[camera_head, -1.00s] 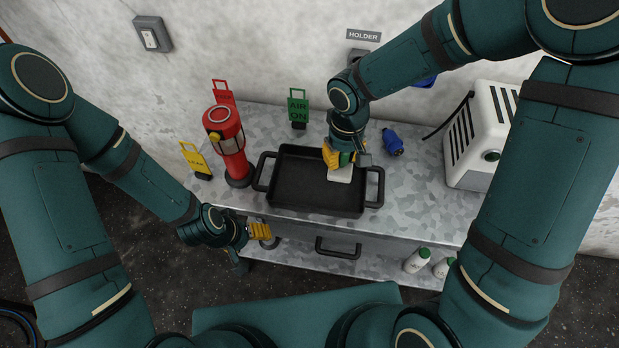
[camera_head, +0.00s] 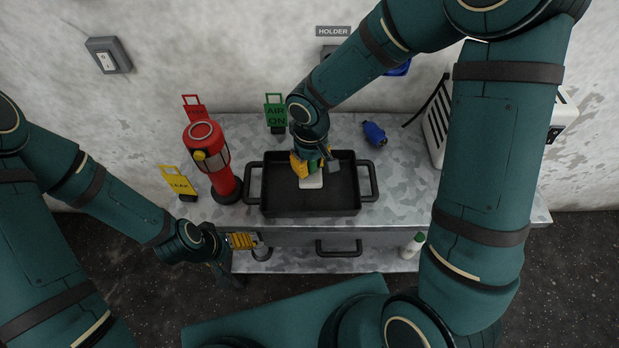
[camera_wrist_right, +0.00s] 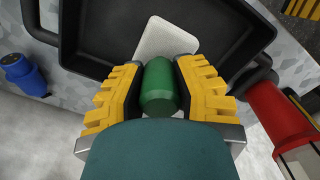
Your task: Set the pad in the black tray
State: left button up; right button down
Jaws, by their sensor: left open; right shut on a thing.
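The black tray (camera_head: 285,203) stands on the grey bench and has a handle at each side. The white pad (camera_head: 311,182) is inside the tray's outline, near its middle; I cannot tell whether it touches the floor. My right gripper (camera_head: 312,166) is above the tray, shut on the pad's green grip. In the right wrist view the green grip (camera_wrist_right: 159,88) is between the yellow fingers, with the white pad (camera_wrist_right: 167,38) beyond it over the tray (camera_wrist_right: 103,32). The pad's near part is hidden. My left gripper (camera_head: 250,241) is open at the bench's front edge, left of the tray.
A red lantern-like cylinder (camera_head: 229,184) stands left of the tray, with yellow (camera_head: 178,184), red and green (camera_head: 275,111) tags around it. A blue connector (camera_head: 374,134) lies behind right. A white vented box (camera_head: 437,125) is further right. Free bench lies right of the tray.

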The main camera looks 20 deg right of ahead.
aim_at(310, 176)
pick_arm(q)
jog(key=shift+s+f+b, duration=0.1)
jog(key=shift+f+b, duration=0.4)
jog(key=shift+f, duration=0.15)
pick_arm(e)
jog(key=shift+f, duration=2.55)
jog(key=shift+f, duration=0.1)
jog(key=c, duration=0.8)
grip_release()
pick_arm(q)
jog(key=shift+f, duration=0.15)
pick_arm(e)
notch_tip(310, 176, up, 11)
jog(key=p, duration=0.8)
pick_arm(q)
notch_tip(310, 176, up, 9)
jog(key=shift+w+t+p, duration=0.3)
jog(key=shift+p, duration=0.15)
pick_arm(e)
jog(key=shift+r, duration=0.65)
